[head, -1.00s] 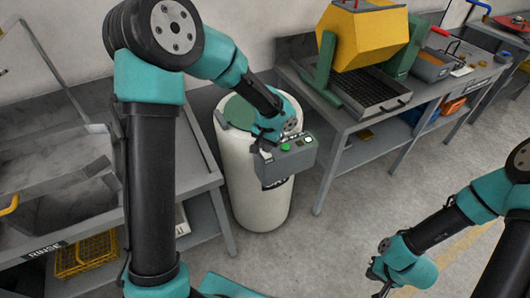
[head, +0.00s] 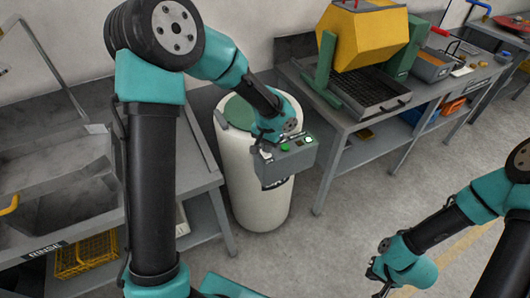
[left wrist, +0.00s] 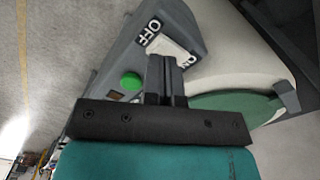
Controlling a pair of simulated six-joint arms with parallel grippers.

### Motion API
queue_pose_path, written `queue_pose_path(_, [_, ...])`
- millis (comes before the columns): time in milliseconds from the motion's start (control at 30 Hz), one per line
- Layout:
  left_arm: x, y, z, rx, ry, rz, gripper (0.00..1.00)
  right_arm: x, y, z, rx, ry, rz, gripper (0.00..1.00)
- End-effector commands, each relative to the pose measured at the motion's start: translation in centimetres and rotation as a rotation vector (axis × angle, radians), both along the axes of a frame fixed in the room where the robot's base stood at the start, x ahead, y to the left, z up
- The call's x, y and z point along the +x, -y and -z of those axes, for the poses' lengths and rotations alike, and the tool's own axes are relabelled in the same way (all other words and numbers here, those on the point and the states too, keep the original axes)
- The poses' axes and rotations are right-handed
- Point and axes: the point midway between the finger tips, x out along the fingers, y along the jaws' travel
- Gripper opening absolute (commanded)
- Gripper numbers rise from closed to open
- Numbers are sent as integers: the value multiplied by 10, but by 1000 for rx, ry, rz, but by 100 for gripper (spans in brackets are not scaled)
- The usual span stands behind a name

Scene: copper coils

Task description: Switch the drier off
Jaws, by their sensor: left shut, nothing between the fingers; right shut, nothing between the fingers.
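The drier (head: 262,208) is a white drum with a green lid (head: 238,112), standing between the two benches. A grey control box (head: 290,165) is on its front. In the left wrist view, a pale switch (left wrist: 168,48) on the box lies between an OFF label (left wrist: 149,33) and an ON label (left wrist: 191,60). My left gripper (left wrist: 165,62) is shut and empty, its fingertips right at the switch; I cannot tell whether they touch it. The fingers partly hide the switch. My right gripper (head: 376,282) is shut and empty, low at the right, away from the drier.
A green button (left wrist: 131,82) sits on the box beside the switch. A sink bench marked RINSE (head: 45,251) stands at the left, with a yellow crate (head: 88,255) below. A bench with a yellow barrel (head: 362,38) and a black tray (head: 370,92) is at the right.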

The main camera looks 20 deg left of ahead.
Motion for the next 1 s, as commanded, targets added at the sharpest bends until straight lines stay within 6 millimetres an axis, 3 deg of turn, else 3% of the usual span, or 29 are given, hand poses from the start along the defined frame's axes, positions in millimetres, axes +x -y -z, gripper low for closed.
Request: queue_pose_path(1000, [0,0,12,1,0,0,0,0,0,0,0,0,0,0])
